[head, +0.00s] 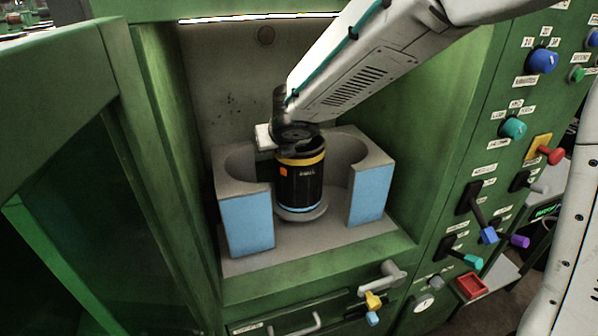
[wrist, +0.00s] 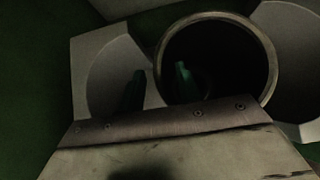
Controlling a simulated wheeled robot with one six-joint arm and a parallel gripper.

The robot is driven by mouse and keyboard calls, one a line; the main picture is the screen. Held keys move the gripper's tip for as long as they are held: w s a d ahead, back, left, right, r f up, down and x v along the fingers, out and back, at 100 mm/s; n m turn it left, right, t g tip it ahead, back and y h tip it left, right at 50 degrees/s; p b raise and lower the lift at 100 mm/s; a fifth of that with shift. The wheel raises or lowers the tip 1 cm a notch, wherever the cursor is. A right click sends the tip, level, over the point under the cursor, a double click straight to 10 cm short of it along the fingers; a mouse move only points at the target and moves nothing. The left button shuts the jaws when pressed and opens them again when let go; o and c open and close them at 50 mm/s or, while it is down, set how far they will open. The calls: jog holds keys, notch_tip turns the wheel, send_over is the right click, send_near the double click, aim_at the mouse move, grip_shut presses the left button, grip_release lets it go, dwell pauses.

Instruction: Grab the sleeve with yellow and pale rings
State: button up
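A black sleeve (head: 299,187) stands upright on a round base in the holder, with a yellow ring near its top, a pale ring near its bottom and a small orange mark. My gripper (head: 292,140) is right over its top in the head view, where the fingertips are hard to make out. In the wrist view the sleeve's round open rim (wrist: 274,62) faces the camera. My gripper's two greenish fingers (wrist: 160,80) are apart, one left of the rim and one over the dark opening. The sleeve's wall lies between them in the picture; I cannot tell their depth or any contact.
The grey holder with blue front faces (head: 246,225) curves around the sleeve on both sides. It sits in a green machine recess (head: 440,130) with walls left, right and behind. A control panel with knobs and levers (head: 488,235) is at the right.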

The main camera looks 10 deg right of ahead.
grip_shut()
jog(key=shift+r, duration=0.1)
dwell(1.2)
